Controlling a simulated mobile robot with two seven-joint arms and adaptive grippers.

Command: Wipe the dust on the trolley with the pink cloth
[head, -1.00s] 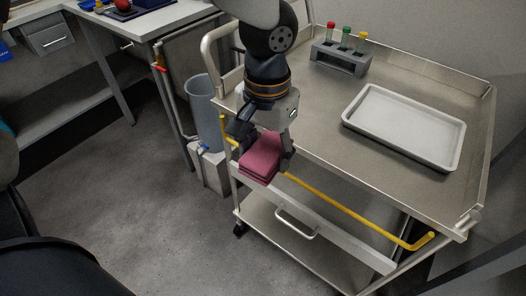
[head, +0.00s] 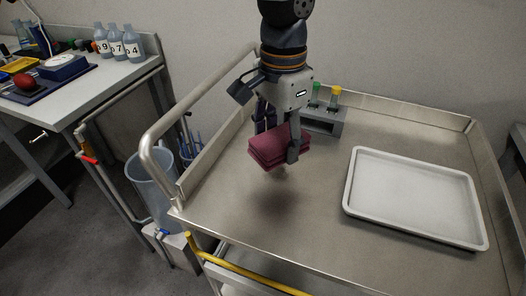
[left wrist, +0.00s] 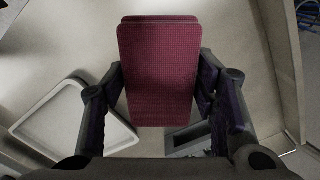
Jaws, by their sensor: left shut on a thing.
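The pink cloth (head: 279,147) is a folded, thick pad. My left gripper (head: 281,137) is shut on it and holds it above the left part of the trolley top (head: 315,205), apart from the surface. In the left wrist view the cloth (left wrist: 160,72) sits between the fingers of the gripper (left wrist: 160,88) and hides part of the trolley. A soft dark patch lies on the trolley below the cloth; I cannot tell whether it is shadow or dust. My right gripper is not in view.
A white tray (head: 415,197) lies on the trolley's right side. A grey tube rack (head: 325,121) stands at the back, partly behind the gripper. The trolley's handle rail (head: 196,97) rises at the left. A bin (head: 153,190) and a bench (head: 88,88) stand beyond it.

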